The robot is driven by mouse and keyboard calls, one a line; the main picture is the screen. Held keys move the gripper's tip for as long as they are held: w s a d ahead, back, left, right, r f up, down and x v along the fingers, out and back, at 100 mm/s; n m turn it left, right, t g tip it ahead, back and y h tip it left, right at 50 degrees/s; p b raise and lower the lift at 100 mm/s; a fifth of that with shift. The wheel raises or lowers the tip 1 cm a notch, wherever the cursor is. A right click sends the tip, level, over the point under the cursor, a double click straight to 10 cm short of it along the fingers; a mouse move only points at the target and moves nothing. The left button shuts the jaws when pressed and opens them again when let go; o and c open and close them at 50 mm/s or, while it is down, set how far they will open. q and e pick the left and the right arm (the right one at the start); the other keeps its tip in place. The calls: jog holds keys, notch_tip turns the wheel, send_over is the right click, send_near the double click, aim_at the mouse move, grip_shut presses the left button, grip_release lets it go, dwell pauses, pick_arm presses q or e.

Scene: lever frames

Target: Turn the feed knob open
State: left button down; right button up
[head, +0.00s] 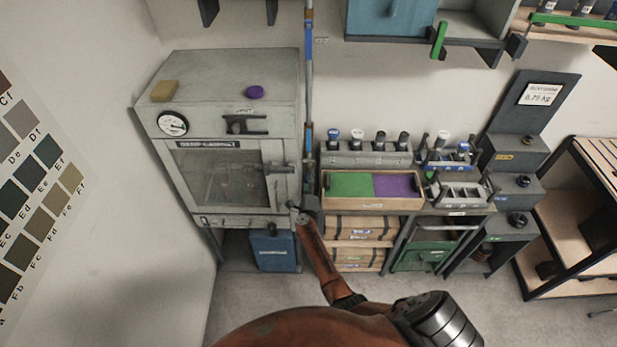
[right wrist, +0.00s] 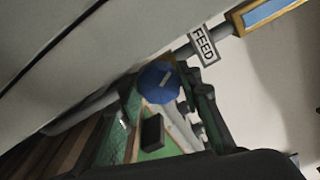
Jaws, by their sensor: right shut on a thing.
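In the head view, my right gripper (head: 305,203) is at the lower part of the vertical pipe (head: 308,90), by the right edge of the grey cabinet. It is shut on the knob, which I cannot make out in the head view. My left gripper is not in view.
The grey cabinet (head: 220,75) with a gauge (head: 172,123) and a glass door stands just left of the gripper. A tray with green and purple halves (head: 372,203) and a bottle rack (head: 366,153) are close on the right. A shelf (head: 575,225) stands farther right.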

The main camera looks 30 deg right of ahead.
jog(key=n+p, duration=0.1)
jog(key=n, duration=0.2)
jog(key=shift+a+p, duration=0.1)
jog(key=shift+p, duration=0.2)
jog(key=shift+n+p, duration=0.45)
jog(key=shift+n, duration=1.05)
jog(key=o, duration=0.9)
jog(key=shift+n, duration=0.3)
